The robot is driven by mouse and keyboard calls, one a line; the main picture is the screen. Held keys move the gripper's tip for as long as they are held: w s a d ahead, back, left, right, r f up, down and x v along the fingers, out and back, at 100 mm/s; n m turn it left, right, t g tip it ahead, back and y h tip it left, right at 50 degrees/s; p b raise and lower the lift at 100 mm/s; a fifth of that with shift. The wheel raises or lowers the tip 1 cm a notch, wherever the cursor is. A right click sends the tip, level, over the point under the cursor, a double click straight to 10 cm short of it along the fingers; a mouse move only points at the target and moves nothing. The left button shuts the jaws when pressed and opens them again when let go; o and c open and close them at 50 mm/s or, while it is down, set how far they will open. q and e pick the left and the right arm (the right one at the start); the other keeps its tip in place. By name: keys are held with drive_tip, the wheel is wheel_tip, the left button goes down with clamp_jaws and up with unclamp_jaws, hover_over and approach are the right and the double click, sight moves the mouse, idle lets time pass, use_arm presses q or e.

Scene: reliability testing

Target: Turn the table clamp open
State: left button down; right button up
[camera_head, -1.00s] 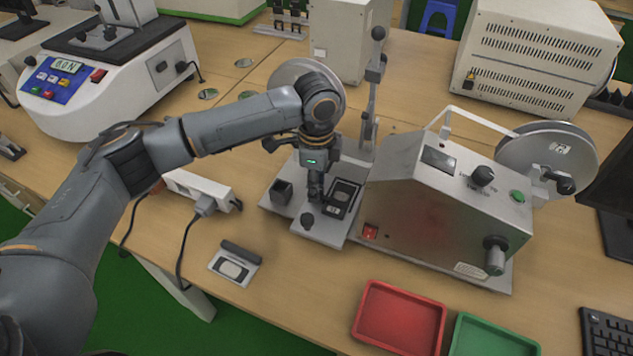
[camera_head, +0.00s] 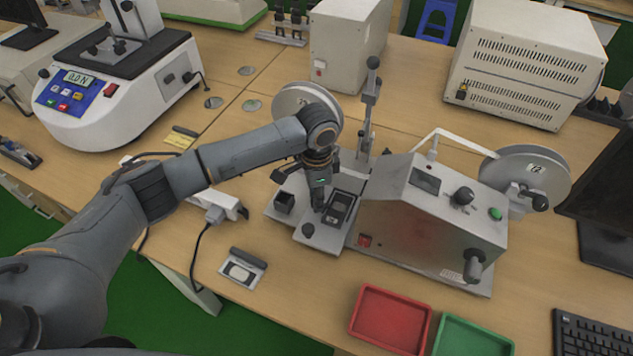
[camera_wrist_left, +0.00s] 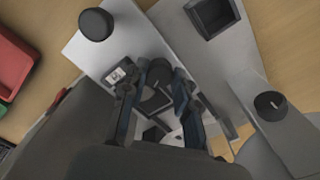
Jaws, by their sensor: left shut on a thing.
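The table clamp is a small grey plate fixture (camera_head: 322,240) at the left of the grey tester box. Its dark knob (camera_wrist_left: 159,70) shows between my fingertips in the wrist view. My left gripper (camera_head: 318,204) points down over the plate and is shut on this knob; my fingers hide part of it. A black framed block (camera_head: 341,207) lies right beside the gripper. A separate round black knob (camera_head: 308,230) stands at the plate's front, apart from my fingers; it also shows in the wrist view (camera_wrist_left: 96,24). My right gripper is not in view.
The tester box (camera_head: 435,215) is close on the right, with an upright post (camera_head: 370,95) behind. A small black open box (camera_head: 285,202) is at the left. Red (camera_head: 391,318) and green (camera_head: 472,338) trays lie in front. A power strip (camera_head: 228,204) lies left.

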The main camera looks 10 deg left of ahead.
use_arm(q)
drive_tip(key=n+p, duration=0.2)
drive_tip(key=p, duration=0.1)
drive_tip(key=n+p, duration=0.6)
drive_tip(key=p, duration=0.1)
drive_tip(key=shift+s+r, duration=0.1)
drive_tip(key=shift+r, duration=0.15)
drive_tip(key=n+p, duration=0.2)
drive_tip(key=shift+n, duration=0.4)
drive_tip(key=shift+f+n+p, duration=0.2)
drive_tip(key=shift+n+p, duration=0.65)
drive_tip(key=shift+n, duration=0.25)
drive_tip(key=c, duration=1)
unclamp_jaws()
wheel_tip(320, 180, up, 12)
drive_tip(key=shift+f, duration=0.1)
